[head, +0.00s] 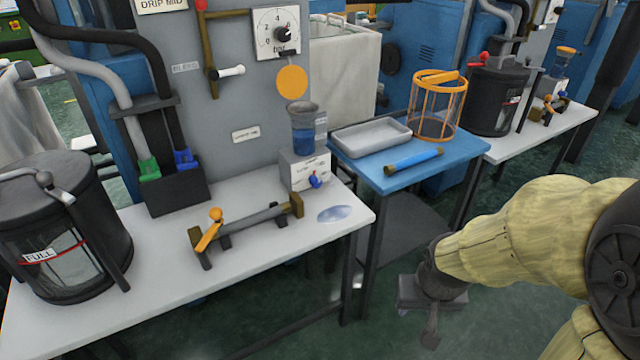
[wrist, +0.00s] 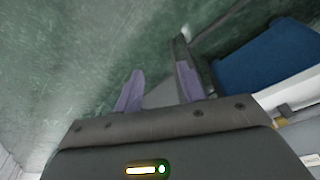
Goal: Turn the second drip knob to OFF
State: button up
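A blue drip knob (head: 314,181) sits on the front of a small white box under a cup of blue liquid (head: 303,140), on the near white table. A second similar unit (head: 564,58) stands on the far table, with a small blue knob (head: 563,97) near it. Their settings are too small to read, and I cannot tell which knob counts as second. My gripper (head: 418,318) hangs low over the floor, right of the near table and apart from both knobs. In the wrist view its two fingers (wrist: 158,88) are spread with nothing between them.
A blue table (head: 460,162) with a grey tray (head: 371,136), a blue tube (head: 413,160) and an orange wire basket (head: 437,105) stands between the two white tables. A puddle (head: 336,213) lies near the near table's edge. The green floor around my gripper is mostly clear.

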jog(key=shift+o, duration=0.7)
jog(key=shift+w, duration=0.25)
jog(key=w+r+t+y, duration=0.1)
jog(key=w+t, duration=0.5)
jog(key=w, duration=1.2)
jog(key=w+a+r+n+y, duration=0.1)
jog(key=w+a+r+y, duration=0.1)
jog(key=w+a+y, duration=0.5)
jog(key=shift+w+a+r+y+b, duration=0.25)
jog(key=shift+w+y, duration=0.65)
jog(key=shift+y, duration=1.2)
jog(key=shift+f, duration=0.15)
